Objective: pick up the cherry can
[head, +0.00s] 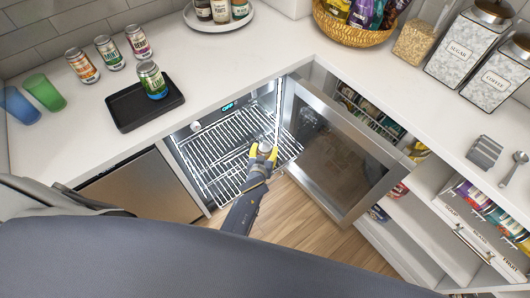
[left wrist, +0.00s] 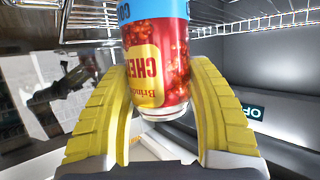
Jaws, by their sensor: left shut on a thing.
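The cherry can (left wrist: 156,60) is red with a blue band and a yellow label, and its lettering is upside down in the left wrist view. It stands between the two yellow fingers of my left gripper (left wrist: 158,110), which is shut on it. In the head view, the left gripper (head: 263,153) is at the front of the open cooler (head: 220,150), over its wire rack (head: 215,165). Only the pale top of the can (head: 265,146) shows there. My right gripper is not in view.
The cooler's glass door (head: 335,150) stands open to the right of my left arm. On the counter, a black tray (head: 128,108) holds one can (head: 152,80). Several other cans, a green cup (head: 44,92) and a blue cup (head: 18,105) stand nearby. Open shelves (head: 430,220) are at the right.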

